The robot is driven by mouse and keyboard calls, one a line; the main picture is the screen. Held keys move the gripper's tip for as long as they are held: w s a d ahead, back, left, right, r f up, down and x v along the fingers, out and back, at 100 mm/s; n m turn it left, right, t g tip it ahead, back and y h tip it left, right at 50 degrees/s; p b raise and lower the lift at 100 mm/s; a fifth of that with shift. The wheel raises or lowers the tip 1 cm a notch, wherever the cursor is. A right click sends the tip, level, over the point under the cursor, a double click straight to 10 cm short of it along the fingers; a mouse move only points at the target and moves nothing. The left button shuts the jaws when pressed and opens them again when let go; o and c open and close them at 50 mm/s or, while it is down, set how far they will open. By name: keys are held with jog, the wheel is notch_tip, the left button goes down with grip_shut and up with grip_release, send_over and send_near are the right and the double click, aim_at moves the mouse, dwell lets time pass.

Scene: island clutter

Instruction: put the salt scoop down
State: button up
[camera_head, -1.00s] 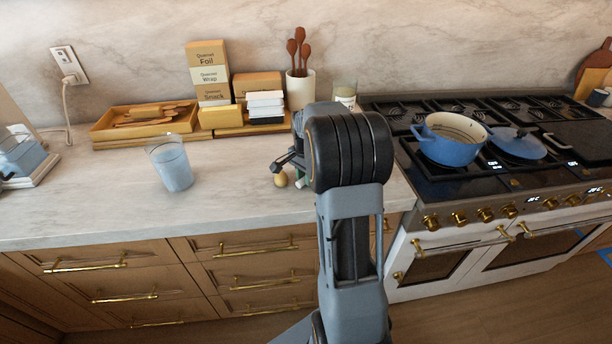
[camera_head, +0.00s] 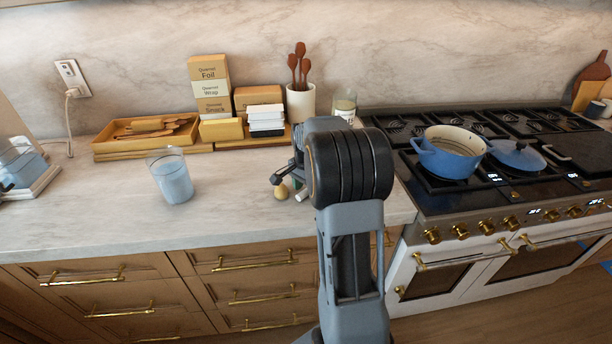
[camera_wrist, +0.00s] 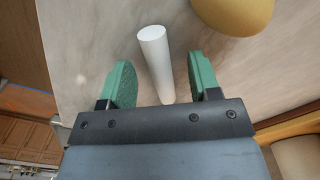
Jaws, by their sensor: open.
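In the wrist view a plain white cylinder (camera_wrist: 155,58), which I take to be the salt scoop, lies on the pale marble counter. Its near end is between the two green fingertips of my gripper (camera_wrist: 162,76), with a gap on each side. My gripper is open. In the head view the white piece (camera_head: 303,196) shows small beside my gripper, low at the counter; my arm hides most of the gripper there. I cannot make out a scoop bowl.
A yellow rounded object (camera_wrist: 234,12) lies close by, also small in the head view (camera_head: 282,192). A blue cup (camera_head: 173,180) stands left on the counter. A wooden tray (camera_head: 103,146), boxes (camera_head: 210,88) and a utensil crock (camera_head: 301,102) line the wall. The stove (camera_head: 470,205) is right.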

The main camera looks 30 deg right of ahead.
notch_tip(320, 180, up, 13)
jog(key=shift+r, duration=0.15)
dwell(0.9)
